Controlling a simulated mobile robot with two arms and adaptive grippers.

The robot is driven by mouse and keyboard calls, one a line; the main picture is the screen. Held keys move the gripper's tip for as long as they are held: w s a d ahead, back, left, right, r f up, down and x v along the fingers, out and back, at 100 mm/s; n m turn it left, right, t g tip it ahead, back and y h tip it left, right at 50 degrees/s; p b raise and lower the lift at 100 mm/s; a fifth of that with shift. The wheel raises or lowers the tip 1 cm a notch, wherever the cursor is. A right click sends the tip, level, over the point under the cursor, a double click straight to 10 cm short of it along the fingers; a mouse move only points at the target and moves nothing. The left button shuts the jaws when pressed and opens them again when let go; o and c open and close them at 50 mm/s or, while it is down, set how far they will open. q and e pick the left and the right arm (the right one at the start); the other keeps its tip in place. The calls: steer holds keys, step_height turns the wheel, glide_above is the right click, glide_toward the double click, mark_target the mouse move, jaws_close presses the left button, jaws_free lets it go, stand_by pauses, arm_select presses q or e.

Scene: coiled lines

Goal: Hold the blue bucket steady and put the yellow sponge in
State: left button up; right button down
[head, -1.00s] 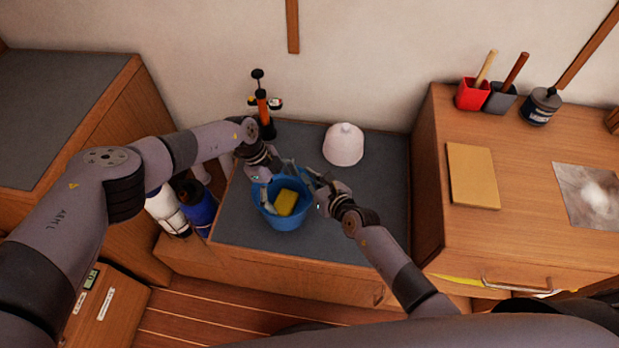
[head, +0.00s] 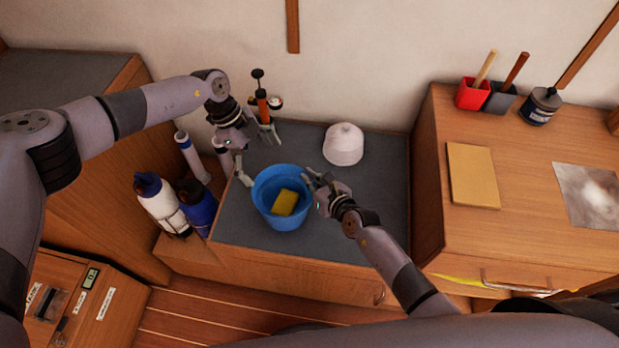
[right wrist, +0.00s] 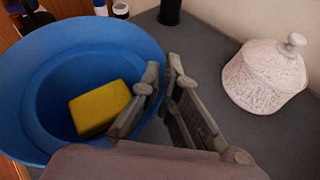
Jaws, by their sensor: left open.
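The blue bucket (head: 262,203) stands upright on the grey top of the low cabinet. The yellow sponge (head: 285,202) lies inside it; the right wrist view also shows the sponge (right wrist: 100,108) within the bucket (right wrist: 38,112). My right gripper (head: 312,180) is at the bucket's right rim.
A white lidded pot (head: 343,145) stands behind and right of the bucket. An orange and black upright item (head: 263,106) stands at the back, close to my left gripper. Bottles (head: 160,203) stand left of the cabinet top. The grey surface right of the bucket is mostly clear.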

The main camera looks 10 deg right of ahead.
steer(key=c, duration=2.3)
jaws_free()
steer(key=o, duration=0.6)
steer(key=v, duration=1.2)
steer(key=shift+r, duration=0.1)
